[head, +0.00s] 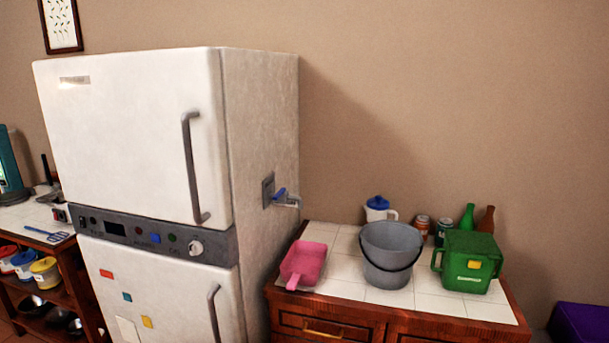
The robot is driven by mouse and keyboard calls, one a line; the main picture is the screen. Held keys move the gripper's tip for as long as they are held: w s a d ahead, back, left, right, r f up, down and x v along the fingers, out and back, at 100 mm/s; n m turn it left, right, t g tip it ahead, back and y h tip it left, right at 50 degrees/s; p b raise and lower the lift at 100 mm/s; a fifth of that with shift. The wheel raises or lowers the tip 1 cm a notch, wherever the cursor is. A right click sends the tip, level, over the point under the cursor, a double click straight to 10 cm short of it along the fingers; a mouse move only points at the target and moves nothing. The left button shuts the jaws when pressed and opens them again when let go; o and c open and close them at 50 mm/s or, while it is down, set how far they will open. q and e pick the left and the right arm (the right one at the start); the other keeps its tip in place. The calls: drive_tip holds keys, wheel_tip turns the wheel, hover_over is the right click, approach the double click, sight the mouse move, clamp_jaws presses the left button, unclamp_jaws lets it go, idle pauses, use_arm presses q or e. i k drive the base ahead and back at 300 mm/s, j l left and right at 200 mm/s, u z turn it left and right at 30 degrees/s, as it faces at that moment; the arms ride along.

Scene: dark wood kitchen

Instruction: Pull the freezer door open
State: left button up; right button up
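A white two-door fridge-freezer stands left of centre in the head view. Its upper door (130,140) is shut and has a vertical grey handle (191,168) near its right edge. Its lower door (165,298) looks shut, with a grey handle (214,312) near its right edge and coloured magnets on it; its bottom is cut off by the frame. I cannot tell which door is the freezer's. A grey control strip (150,236) with a knob lies between the doors. Neither of my grippers shows.
Right of the appliance, a tiled wooden cabinet (345,328) holds a pink dustpan (304,263), grey bucket (388,255), green container (468,262), bottles and cans. A valve (281,196) juts from the appliance's right side. A shelf unit (72,272) stands left. A purple box (580,323) is lower right.

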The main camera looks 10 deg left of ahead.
sight(141, 133)
drive_tip(key=u, duration=1.3)
drive_tip(key=i+l+z, duration=0.25)
drive_tip(key=k+j, duration=0.05)
